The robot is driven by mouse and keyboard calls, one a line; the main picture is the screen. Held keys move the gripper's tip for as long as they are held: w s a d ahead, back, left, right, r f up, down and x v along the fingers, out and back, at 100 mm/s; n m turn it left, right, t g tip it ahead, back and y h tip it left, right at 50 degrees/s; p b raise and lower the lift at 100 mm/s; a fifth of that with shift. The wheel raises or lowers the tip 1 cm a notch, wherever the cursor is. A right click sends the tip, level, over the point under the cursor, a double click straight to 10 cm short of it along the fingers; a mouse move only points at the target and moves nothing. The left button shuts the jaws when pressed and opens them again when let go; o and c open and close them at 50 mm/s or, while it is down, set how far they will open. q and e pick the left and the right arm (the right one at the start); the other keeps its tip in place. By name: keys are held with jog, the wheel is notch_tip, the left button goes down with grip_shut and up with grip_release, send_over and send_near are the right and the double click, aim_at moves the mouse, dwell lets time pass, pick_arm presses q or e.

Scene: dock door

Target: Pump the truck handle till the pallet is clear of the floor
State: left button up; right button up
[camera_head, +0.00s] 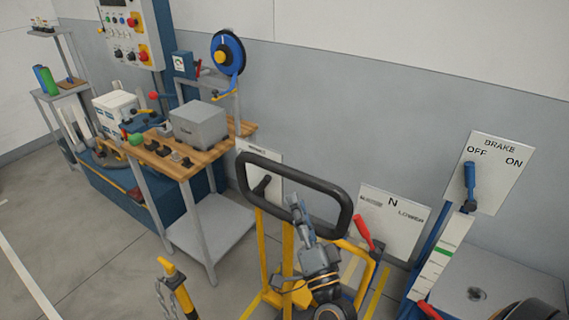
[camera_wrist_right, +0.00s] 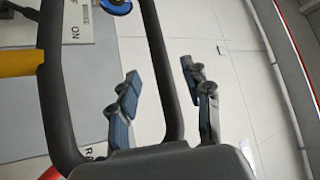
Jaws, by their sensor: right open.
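The truck handle (camera_head: 292,166) is a black rounded loop on yellow uprights (camera_head: 287,255), at bottom centre of the head view. My right gripper (camera_head: 299,212) is open at the loop's lower bar, which its fingers overlap in the head view. In the right wrist view, one handle bar (camera_wrist_right: 159,50) runs between the spread fingers of my right gripper (camera_wrist_right: 160,80); I cannot tell whether they touch it. A red-gripped lever (camera_head: 362,231) stands right of the handle, by a sign (camera_head: 405,228) reading N and LOWER. I cannot make out the pallet. My left gripper is not in view.
A wooden-topped bench (camera_head: 195,160) with a grey box (camera_head: 200,124) stands to the left. A brake panel (camera_head: 490,185) marked OFF and ON, with a blue lever (camera_head: 469,185), is at right. Bare floor (camera_head: 70,215) shows at lower left.

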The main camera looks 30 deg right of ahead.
aim_at(285, 171)
jog(key=p+x, duration=0.3)
jog(key=x, duration=0.7)
jog(key=shift+f, duration=0.2)
jog(key=shift+w, duration=0.15)
jog(key=shift+c, duration=0.4)
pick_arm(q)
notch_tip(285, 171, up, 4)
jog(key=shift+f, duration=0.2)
pick_arm(e)
grip_shut()
